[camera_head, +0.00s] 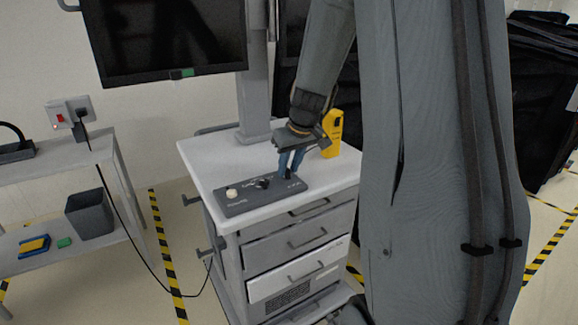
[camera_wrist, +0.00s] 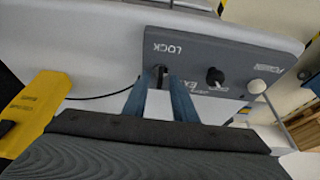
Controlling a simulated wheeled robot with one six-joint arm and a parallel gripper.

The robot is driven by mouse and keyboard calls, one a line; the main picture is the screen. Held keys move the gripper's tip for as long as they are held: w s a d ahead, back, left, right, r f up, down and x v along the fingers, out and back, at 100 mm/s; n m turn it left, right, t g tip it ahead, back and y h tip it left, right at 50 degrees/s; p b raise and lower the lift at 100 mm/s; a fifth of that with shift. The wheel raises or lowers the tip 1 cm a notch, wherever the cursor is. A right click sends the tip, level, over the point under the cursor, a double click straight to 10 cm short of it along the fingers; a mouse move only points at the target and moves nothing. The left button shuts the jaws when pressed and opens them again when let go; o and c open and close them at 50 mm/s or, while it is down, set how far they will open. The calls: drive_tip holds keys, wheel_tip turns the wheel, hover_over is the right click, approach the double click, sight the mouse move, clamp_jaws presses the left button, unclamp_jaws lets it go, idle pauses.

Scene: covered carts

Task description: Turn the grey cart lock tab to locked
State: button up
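A grey control panel (camera_head: 245,200) lies on the white cart top (camera_head: 215,165); it also shows in the wrist view (camera_wrist: 235,58). Near its LOCK label is a small dark lock tab (camera_wrist: 160,71), seen between my blue fingertips. My gripper (camera_head: 290,168) points down at the right end of the panel. In the wrist view my gripper (camera_wrist: 157,84) has its fingers apart, with a gap on both sides of the tab; I cannot tell whether either touches it. In the head view the fingers hide the tab.
The panel also has a black knob (camera_wrist: 215,77) and a cream button (camera_wrist: 256,86). A yellow device (camera_head: 333,133) stands on the cart close behind my gripper. A monitor (camera_head: 170,40) hangs above. A side table (camera_head: 50,165) stands at left.

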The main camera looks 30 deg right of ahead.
clamp_jaws()
